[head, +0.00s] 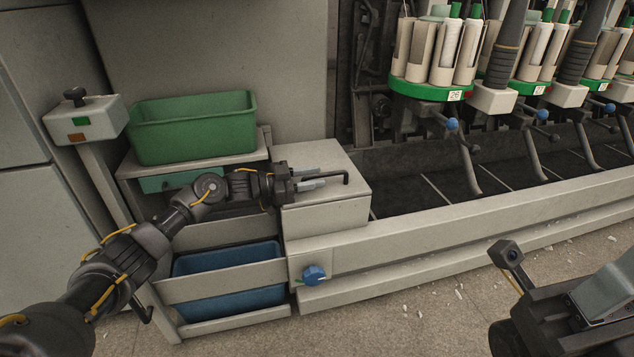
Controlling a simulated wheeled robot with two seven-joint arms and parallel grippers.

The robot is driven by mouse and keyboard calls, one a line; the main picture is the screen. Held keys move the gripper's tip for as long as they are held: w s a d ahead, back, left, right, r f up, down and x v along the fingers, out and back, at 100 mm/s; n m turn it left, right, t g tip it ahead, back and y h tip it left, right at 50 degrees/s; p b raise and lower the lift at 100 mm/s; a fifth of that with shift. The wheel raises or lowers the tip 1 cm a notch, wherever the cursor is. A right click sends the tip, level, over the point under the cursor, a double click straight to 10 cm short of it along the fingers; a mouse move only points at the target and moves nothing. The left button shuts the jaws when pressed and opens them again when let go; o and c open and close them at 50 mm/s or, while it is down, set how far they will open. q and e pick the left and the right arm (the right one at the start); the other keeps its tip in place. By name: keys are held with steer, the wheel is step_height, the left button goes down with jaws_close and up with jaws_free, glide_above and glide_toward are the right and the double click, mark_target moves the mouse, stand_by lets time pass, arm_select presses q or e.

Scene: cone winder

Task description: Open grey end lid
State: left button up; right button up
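The grey end lid (335,210) is the top of a box-shaped housing at the left end of the machine's long trough. It looks closed and lies flat. A black bar handle (346,178) sits on its top. My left gripper (311,179) reaches in from the left over the lid, its two grey fingers a little apart, at the left end of the handle. I cannot tell whether the fingers touch the bar. Part of my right arm shows at the lower right, but its fingertips are out of the picture.
A green bin (193,128) stands on a shelf left of the lid, with a blue bin (228,292) below. A blue knob (314,275) sticks out under the lid. Green-based bobbin carriers (428,89) line the back right. The floor in front is clear except for scattered scraps.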

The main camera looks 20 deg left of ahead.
arm_select(q)
steer(key=shift+x, duration=0.8)
steer(key=shift+c, duration=0.4)
steer(key=shift+a, duration=0.1)
jaws_close()
steer(key=shift+r, duration=0.1)
